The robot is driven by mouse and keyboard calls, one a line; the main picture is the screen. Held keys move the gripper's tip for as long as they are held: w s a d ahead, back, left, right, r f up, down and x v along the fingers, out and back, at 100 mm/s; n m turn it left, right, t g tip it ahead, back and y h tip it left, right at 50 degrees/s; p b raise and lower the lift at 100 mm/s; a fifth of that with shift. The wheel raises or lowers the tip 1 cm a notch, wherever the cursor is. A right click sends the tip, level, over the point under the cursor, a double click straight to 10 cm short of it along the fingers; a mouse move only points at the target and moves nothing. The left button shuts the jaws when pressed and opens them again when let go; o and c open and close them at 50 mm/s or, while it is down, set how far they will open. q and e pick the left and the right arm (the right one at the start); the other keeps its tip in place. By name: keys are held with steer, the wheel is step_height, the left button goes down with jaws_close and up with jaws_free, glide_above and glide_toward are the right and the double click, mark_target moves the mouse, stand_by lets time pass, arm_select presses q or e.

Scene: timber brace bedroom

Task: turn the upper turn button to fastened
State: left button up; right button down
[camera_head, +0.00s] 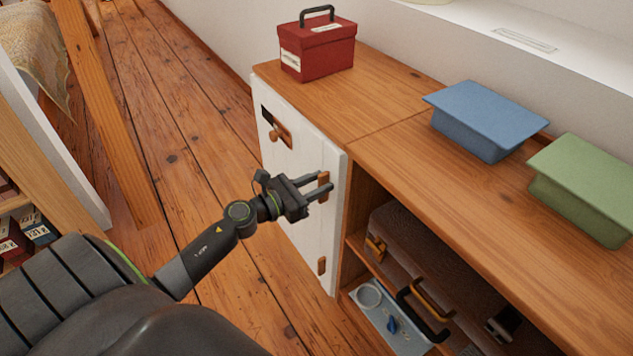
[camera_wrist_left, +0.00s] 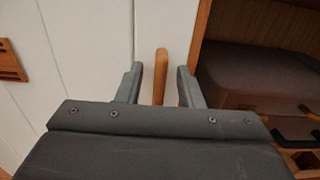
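The upper turn button (camera_head: 324,181) is a small wooden piece near the right edge of the white cabinet door (camera_head: 297,190). It stands upright in the left wrist view (camera_wrist_left: 160,76). My left gripper (camera_head: 326,184) is open, with one finger on each side of the button; I cannot tell whether either finger touches it. In the left wrist view a gap shows between the button and each finger of the left gripper (camera_wrist_left: 159,82). The lower turn button (camera_head: 321,265) sits further down the same door edge and looks upright. My right gripper is not in view.
A red box (camera_head: 317,48), a blue box (camera_head: 484,118) and a green box (camera_head: 588,185) stand on the cabinet top. The open compartment right of the door holds a brown case (camera_head: 425,255) and a tray (camera_head: 388,322).

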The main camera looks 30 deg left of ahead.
arm_select(q)
jaws_close()
